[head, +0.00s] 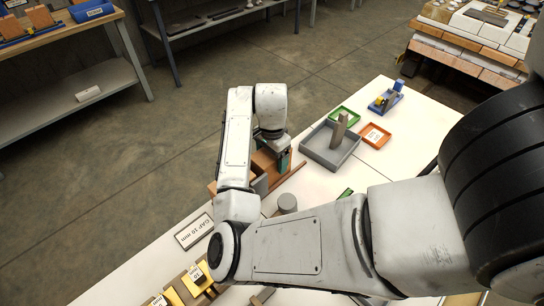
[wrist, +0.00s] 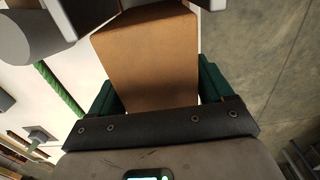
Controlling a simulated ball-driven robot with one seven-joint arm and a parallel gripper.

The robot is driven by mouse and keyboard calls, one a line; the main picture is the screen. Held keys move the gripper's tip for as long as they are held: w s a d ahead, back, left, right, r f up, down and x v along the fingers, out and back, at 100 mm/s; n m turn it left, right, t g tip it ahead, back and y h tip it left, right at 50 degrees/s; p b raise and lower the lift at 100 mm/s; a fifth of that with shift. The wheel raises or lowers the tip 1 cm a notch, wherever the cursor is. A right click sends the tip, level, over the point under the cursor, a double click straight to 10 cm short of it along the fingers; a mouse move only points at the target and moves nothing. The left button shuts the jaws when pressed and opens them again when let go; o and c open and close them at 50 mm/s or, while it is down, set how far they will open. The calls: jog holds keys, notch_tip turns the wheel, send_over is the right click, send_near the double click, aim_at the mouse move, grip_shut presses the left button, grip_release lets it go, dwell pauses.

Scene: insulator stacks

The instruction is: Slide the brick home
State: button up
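An orange-brown brick (wrist: 148,60) fills the middle of the wrist view, between the two dark green fingers of my gripper (wrist: 155,85). The fingers lie along both its sides and look shut on it. In the head view my gripper (head: 279,163) points down at the near-left edge of the white table, with the brick (head: 265,163) partly hidden under my wrist. Reddish-brown strips or blocks lie around it there. The brick's underside and the place where it meets other parts are hidden.
A grey tray (head: 318,157) holding an upright grey block stands to the right, with green (head: 344,115) and orange (head: 375,136) trays behind it. A grey cylinder (head: 287,203) stands close to my gripper. A "GAP 10 mm" sign (head: 194,231) and yellow blocks (head: 196,282) lie nearer the front.

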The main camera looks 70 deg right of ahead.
jog(key=c, duration=1)
jog(key=shift+w+a, duration=0.3)
jog(key=shift+a, duration=0.3)
jog(key=shift+w+a, duration=0.3)
jog(key=shift+a, duration=0.25)
jog(key=o, duration=1.4)
notch_tip(320, 180, up, 11)
jog(key=shift+f+p, duration=0.1)
jog(key=shift+p, duration=0.35)
jog(key=shift+s, duration=0.1)
